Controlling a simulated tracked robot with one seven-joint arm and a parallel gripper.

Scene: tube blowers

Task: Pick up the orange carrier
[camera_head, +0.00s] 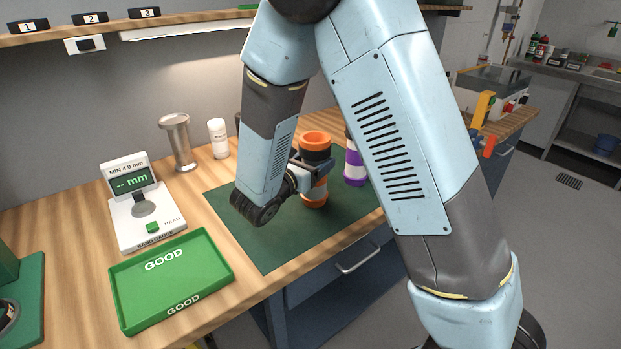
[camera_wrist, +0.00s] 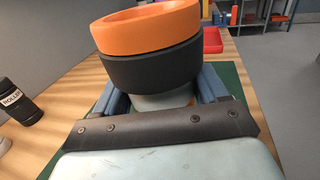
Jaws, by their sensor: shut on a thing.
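The orange carrier (camera_head: 316,140) stands upright on the dark green mat (camera_head: 257,248). It has an orange rim, a black band below it, a pale middle and an orange lower end. In the wrist view its orange rim (camera_wrist: 146,27) and black band fill the upper middle, and its lower part is hidden. My gripper (camera_head: 307,172) comes from the left and is shut on the carrier's middle, below the black band. In the wrist view the blue fingers of my gripper (camera_wrist: 160,104) lie on both sides of it. I cannot tell whether its base touches the mat.
A purple and white carrier (camera_head: 355,168) stands just right, partly behind my arm. A green GOOD tray (camera_head: 172,280) and a white band gauge (camera_head: 143,205) are at left. The mat's front is clear.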

